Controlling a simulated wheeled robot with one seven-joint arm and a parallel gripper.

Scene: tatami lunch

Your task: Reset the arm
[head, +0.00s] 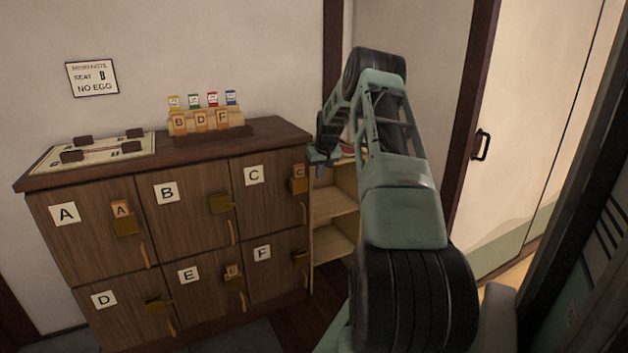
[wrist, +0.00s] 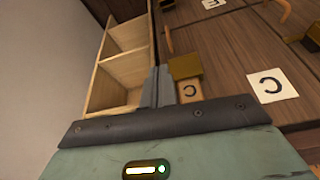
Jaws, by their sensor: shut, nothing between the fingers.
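My arm reaches out over the right side of a wooden locker cabinet (head: 200,250) in the head view. My gripper (head: 318,158) is by the cabinet's top right corner, close to the wooden C tag (head: 299,171) in its brass holder (head: 298,186). In the wrist view the fingers of my gripper (wrist: 160,72) are shut together and empty. The C tag (wrist: 190,91) and its brass holder (wrist: 186,68) are just right of the fingers there. I cannot tell whether the fingers touch them.
An open shelf unit (head: 335,204) stands right of the cabinet. On top are a rack of tags (head: 210,125) and a board (head: 95,148) with dark blocks. A wall note (head: 92,78) hangs above. A sliding door (head: 530,130) is at right.

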